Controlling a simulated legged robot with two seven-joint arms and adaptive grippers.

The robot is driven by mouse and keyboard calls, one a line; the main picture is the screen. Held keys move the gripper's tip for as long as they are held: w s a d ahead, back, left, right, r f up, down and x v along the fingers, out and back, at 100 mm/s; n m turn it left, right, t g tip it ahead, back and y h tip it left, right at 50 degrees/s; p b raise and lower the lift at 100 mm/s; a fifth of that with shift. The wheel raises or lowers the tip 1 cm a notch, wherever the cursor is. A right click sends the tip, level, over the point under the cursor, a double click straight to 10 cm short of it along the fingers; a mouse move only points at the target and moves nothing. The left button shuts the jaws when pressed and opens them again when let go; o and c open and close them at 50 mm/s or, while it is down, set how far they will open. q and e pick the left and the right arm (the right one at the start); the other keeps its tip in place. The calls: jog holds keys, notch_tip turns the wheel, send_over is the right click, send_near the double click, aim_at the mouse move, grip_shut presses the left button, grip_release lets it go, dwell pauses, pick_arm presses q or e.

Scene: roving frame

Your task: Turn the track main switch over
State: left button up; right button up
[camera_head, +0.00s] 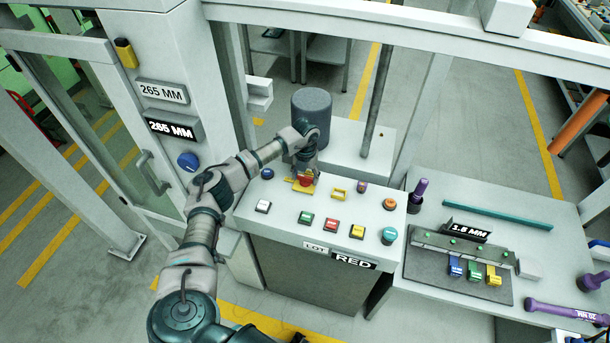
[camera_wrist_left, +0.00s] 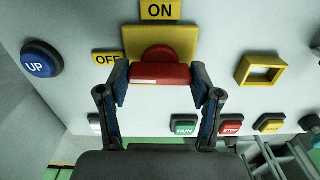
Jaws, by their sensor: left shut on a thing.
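The main switch is a red handle (camera_head: 305,181) on a yellow plate on the grey control panel (camera_head: 270,217). In the left wrist view the red handle (camera_wrist_left: 160,75) lies crosswise in front of its round red hub. The ON label (camera_wrist_left: 160,10) is above the plate and the OFF label (camera_wrist_left: 106,57) is to its left. My left gripper (camera_wrist_left: 160,82) is shut on the red handle, one finger at each end. In the head view the left gripper (camera_head: 305,173) comes down on the switch from above and partly hides it. My right gripper is not in view.
A blue UP button (camera_wrist_left: 41,61) is left of the switch, and an empty yellow frame (camera_wrist_left: 261,70) is right of it. Green (camera_head: 306,218), red (camera_head: 331,225) and yellow (camera_head: 357,231) buttons sit below. A dark grey cylinder (camera_head: 311,115) stands behind the panel.

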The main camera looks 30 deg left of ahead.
pick_arm(q)
jog(key=shift+w+a+r+n, duration=0.1)
jog(key=shift+w+r+n, duration=0.15)
jog(key=shift+n, duration=0.05)
jog(key=o, duration=1.1)
jog(key=shift+o, duration=0.2)
jog(key=shift+f, duration=0.2)
notch_tip(320, 180, up, 12)
jog(key=shift+a+f, duration=0.1)
jog(key=shift+f, duration=0.05)
